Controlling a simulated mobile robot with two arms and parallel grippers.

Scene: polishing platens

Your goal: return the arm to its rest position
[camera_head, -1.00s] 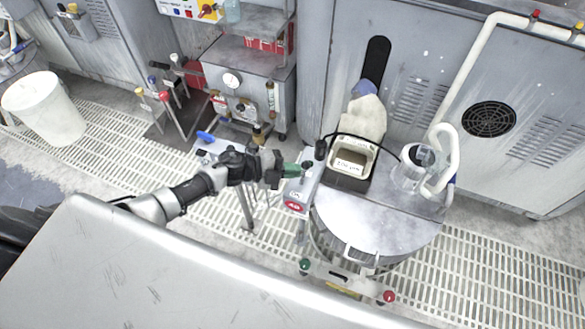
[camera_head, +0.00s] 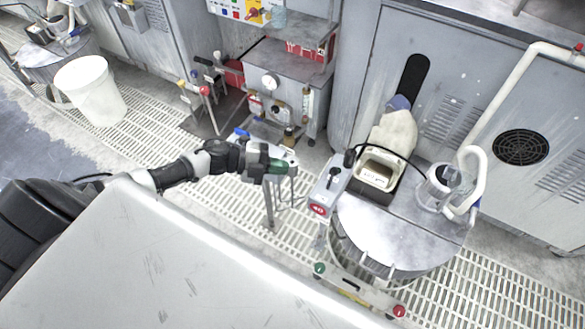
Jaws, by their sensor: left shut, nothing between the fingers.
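My left arm (camera_head: 200,162) reaches in from the left over the pale front surface. My left gripper (camera_head: 284,166) is shut and empty, with green at its tip. It is in the air to the left of the grey switch box (camera_head: 328,186), with a visible gap between them. The box has a black lever on top and a red label marked 40. My right gripper is not in view.
A round metal platen drum (camera_head: 395,232) stands right of the box, carrying a cream tub (camera_head: 377,172) and a clear container (camera_head: 440,184). A white bucket (camera_head: 91,91) stands at the left. Grated floor (camera_head: 160,125) lies between.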

